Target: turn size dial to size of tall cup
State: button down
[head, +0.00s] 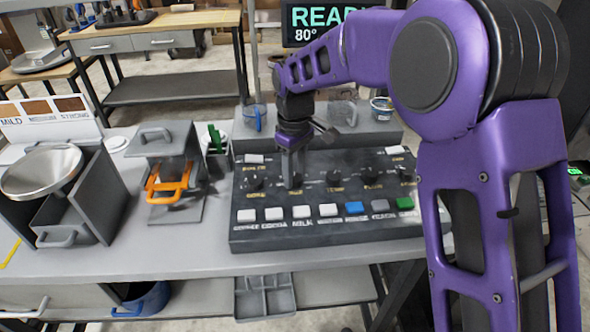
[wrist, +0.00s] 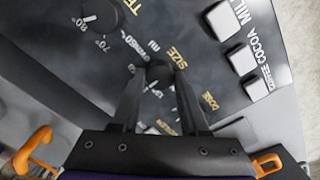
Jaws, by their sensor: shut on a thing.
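The size dial (wrist: 158,74) is a dark round knob beside the yellow "SIZE" label on the black control panel (head: 330,165). In the wrist view, my gripper (wrist: 157,84) has its two fingers closed on either side of this dial. In the head view, my gripper (head: 291,183) points down onto the panel's dial row, hiding most of the dial. The small marks around the dial are partly covered, so its setting cannot be read. A blue-tinted clear cup (head: 254,118) and a grey clear cup (head: 343,113) stand on the ledge behind; I cannot tell which is the tall cup.
The temperature dial (wrist: 101,18) sits close to my fingers. White, blue, grey and green buttons (head: 354,208) line the panel's front. A grey machine with an orange handle (head: 167,183) and a scale-like unit with a metal bowl (head: 42,172) stand left.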

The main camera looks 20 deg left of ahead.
aim_at(295, 177)
dwell(0.4)
jog(key=shift+c, duration=2.1)
grip_release()
jog(key=shift+r, duration=0.1)
notch_tip(295, 177, up, 17)
jog(key=p, duration=0.2)
jog(key=shift+r, duration=0.15)
